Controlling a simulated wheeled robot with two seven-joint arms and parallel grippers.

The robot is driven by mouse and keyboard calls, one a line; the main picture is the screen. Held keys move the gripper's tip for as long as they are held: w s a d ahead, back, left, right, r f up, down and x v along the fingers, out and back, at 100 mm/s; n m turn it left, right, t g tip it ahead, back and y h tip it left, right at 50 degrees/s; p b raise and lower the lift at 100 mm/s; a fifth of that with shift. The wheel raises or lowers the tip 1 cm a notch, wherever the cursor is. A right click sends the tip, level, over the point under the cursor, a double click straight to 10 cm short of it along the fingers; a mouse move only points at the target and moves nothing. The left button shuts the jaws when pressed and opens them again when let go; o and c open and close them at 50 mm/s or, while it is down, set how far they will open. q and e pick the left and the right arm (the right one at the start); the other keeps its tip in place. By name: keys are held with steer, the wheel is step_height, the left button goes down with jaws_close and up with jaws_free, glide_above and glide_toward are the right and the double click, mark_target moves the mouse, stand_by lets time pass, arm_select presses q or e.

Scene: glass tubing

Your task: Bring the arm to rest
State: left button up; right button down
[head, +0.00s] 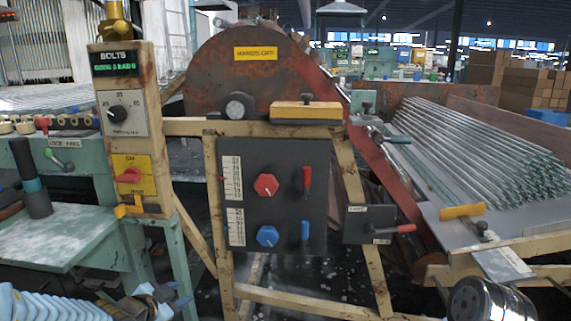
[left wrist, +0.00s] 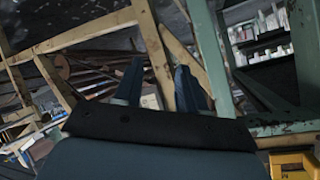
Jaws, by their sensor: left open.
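My left arm comes in at the bottom left of the head view, and its gripper (head: 160,297) is low, below the control post and beside the green stand's legs. In the left wrist view the gripper (left wrist: 160,85) shows two dark blue fingers standing apart with nothing between them. Beyond the fingers are wooden and green frame legs; I cannot tell how near they are. My right gripper is not in view.
A post (head: 129,130) with dial and switches stands left. A dark control panel (head: 272,196) with red and blue knobs hangs on the wooden frame. A green bench (head: 75,232) is left; glass tubes (head: 480,140) lie on a rack at right. A metal cylinder (head: 478,300) is bottom right.

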arm_select(q)
steer(key=s+d+f+n+g+p, duration=0.1)
steer(key=s+d+f+n+g, duration=0.3)
steer(key=f, duration=0.5)
steer(key=s+d+f+n+g+p, duration=0.1)
steer(key=s+d+f+n+g, duration=0.15)
steer(key=s+d+f, duration=0.55)
steer(key=s+d+f+n+g+p, duration=0.1)
steer(key=s+d+f+n+g, duration=0.2)
steer(key=s+f, duration=0.7)
steer(key=shift+s+n+g+h+p, duration=0.4)
steer(key=shift+s+n+g, duration=0.4)
steer(key=shift+s, duration=0.4)
steer(key=shift+d, duration=0.1)
